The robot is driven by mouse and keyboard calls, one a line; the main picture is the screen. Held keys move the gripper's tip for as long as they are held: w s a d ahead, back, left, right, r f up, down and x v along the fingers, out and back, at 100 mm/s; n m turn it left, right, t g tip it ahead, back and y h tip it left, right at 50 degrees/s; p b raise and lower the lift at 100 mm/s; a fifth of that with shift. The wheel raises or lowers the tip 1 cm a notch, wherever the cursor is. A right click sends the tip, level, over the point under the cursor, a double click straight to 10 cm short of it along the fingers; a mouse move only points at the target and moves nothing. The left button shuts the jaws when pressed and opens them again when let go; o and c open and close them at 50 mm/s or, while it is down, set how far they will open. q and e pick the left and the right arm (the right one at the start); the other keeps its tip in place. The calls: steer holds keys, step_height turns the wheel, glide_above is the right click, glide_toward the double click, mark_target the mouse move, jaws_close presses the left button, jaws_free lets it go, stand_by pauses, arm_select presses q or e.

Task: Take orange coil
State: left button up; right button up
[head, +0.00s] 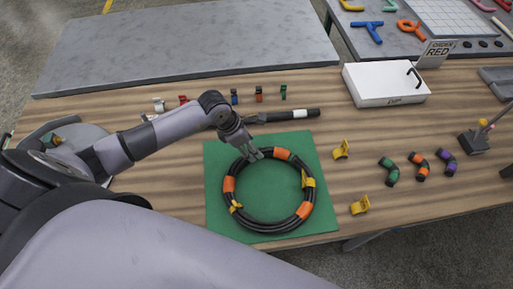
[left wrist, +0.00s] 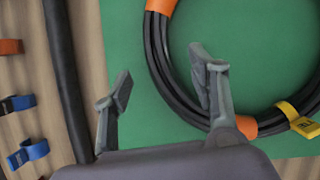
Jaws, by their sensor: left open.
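The coil is a ring of black hose with orange bands and yellow clips (head: 304,210). It lies on a green mat (head: 217,155) on the wooden table. In the left wrist view the hose (left wrist: 157,55) runs between my open fingers, as seen from above. My left gripper (head: 254,153) is at the coil's far, upper-left edge. In the left wrist view (left wrist: 161,66) one finger shows over the mat outside the ring and the other over its inside. Whether they touch the hose cannot be told. My right gripper is not in view.
A black rod with a white band (head: 280,116) lies behind the mat. Small coloured clips (head: 259,94) stand beyond it. Yellow clips (head: 341,149) and short curved hose pieces (head: 420,166) lie to the right. A white box (head: 385,84) stands at back right.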

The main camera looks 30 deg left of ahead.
arm_select(q)
steer(key=shift+p+x, duration=0.3)
steer(key=shift+x, duration=2.2)
steer(key=shift+c, duration=0.4)
jaws_close()
steer(key=c, duration=0.6)
jaws_free()
jaws_close()
steer(key=shift+r, duration=0.1)
